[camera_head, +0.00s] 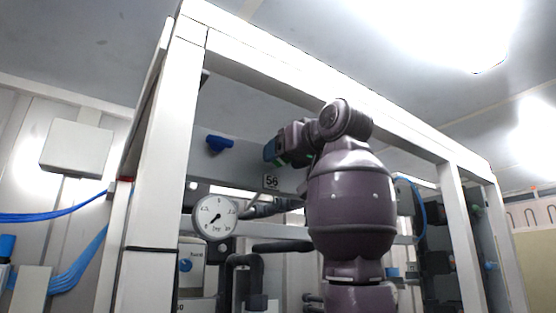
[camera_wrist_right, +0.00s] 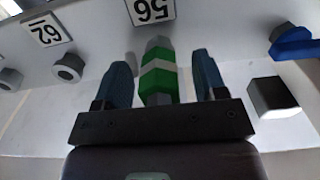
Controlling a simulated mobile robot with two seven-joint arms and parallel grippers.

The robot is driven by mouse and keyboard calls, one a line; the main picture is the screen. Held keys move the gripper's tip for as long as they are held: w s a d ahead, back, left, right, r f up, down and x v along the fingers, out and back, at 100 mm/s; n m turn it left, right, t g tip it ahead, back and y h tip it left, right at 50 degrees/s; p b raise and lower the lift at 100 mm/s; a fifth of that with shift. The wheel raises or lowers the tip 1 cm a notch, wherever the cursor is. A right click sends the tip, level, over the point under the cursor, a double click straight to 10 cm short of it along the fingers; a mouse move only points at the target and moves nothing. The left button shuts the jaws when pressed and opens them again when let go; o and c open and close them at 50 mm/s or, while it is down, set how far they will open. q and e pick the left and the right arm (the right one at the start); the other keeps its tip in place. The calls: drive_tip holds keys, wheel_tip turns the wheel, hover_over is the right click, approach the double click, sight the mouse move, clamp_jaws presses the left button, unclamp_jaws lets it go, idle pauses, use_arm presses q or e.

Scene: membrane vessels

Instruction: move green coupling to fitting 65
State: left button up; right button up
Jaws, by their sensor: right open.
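The green coupling (camera_wrist_right: 158,84), with a white band, sits on the fitting under the label 56 (camera_wrist_right: 151,9) in the right wrist view. My right gripper (camera_wrist_right: 162,75) is open, with one blue finger on each side of the coupling and a visible gap at both sides. I cannot make out a label 65 in either view. My left gripper is not in view.
A blue handle (camera_wrist_right: 294,43) and a dark square block (camera_wrist_right: 272,97) are at right. A gauge (camera_head: 215,217) and a white frame post (camera_head: 165,170) stand left of my arm.

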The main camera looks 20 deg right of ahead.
idle(0.8)
drive_tip(key=shift+c, duration=0.5)
clamp_jaws()
drive_tip(key=shift+s+b, duration=0.1)
drive_tip(key=shift+b, duration=0.25)
drive_tip(key=shift+s+d, duration=0.25)
drive_tip(key=shift+s, duration=0.45)
drive_tip(key=shift+s+b, duration=0.1)
drive_tip(key=shift+b, duration=0.35)
drive_tip(key=shift+d, duration=0.1)
drive_tip(key=shift+b+v, duration=1)
drive_tip(key=shift+v, duration=1)
